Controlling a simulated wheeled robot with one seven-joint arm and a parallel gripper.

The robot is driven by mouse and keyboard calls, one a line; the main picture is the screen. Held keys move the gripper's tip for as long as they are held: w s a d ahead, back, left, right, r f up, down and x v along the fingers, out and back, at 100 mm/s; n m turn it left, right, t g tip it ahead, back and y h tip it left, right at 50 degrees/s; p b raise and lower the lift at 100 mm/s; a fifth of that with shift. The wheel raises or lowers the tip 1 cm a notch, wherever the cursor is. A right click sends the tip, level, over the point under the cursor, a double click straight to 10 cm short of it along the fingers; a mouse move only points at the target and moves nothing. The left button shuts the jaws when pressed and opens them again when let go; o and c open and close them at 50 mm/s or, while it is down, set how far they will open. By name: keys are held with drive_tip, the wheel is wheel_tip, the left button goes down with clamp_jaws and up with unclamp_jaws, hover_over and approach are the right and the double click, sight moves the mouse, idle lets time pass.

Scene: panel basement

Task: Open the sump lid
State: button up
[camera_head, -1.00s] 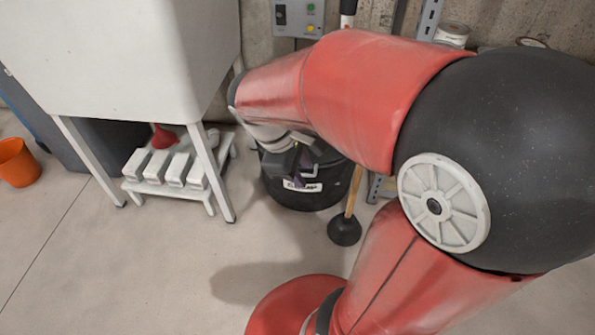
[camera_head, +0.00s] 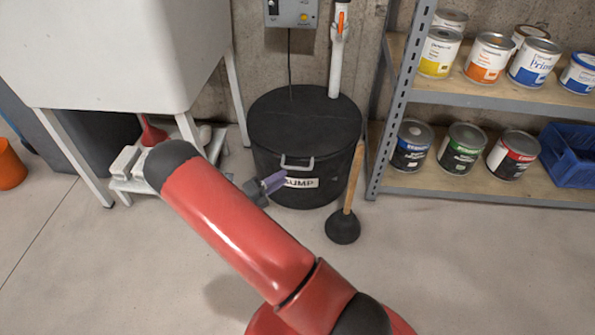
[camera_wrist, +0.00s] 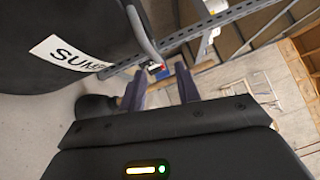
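The sump (camera_head: 275,172) is a round black bin against the wall with a white "SUMP" label. Its flat black lid (camera_head: 305,115) is closed, with a pale grey handle (camera_head: 297,163) at its front edge. My gripper (camera_head: 275,183) is just in front of the label, below and slightly left of the handle, and covers part of the label. In the wrist view my gripper (camera_wrist: 160,70) has its two purple fingers apart with nothing held between them. The handle (camera_wrist: 144,38) shows there beyond the left finger, apart from it.
A plunger (camera_head: 343,226) stands right of the sump. A white pipe (camera_head: 336,60) rises behind the lid. A shelf (camera_head: 450,180) with paint cans is at right; a white sink (camera_head: 120,60) with a low stool (camera_head: 150,186) is at left. Floor in front is clear.

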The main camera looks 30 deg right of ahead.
sight(298, 168)
drive_tip(key=shift+n+t, duration=0.4)
drive_tip(key=shift+n, duration=0.1)
drive_tip(key=x, duration=0.5)
drive_tip(key=f+x, duration=0.1)
drive_tip(key=x, duration=0.1)
drive_tip(key=shift+w+d+b, duration=0.25)
drive_tip(key=shift+d+b, duration=0.05)
drive_tip(key=shift+b, duration=0.05)
clamp_jaws()
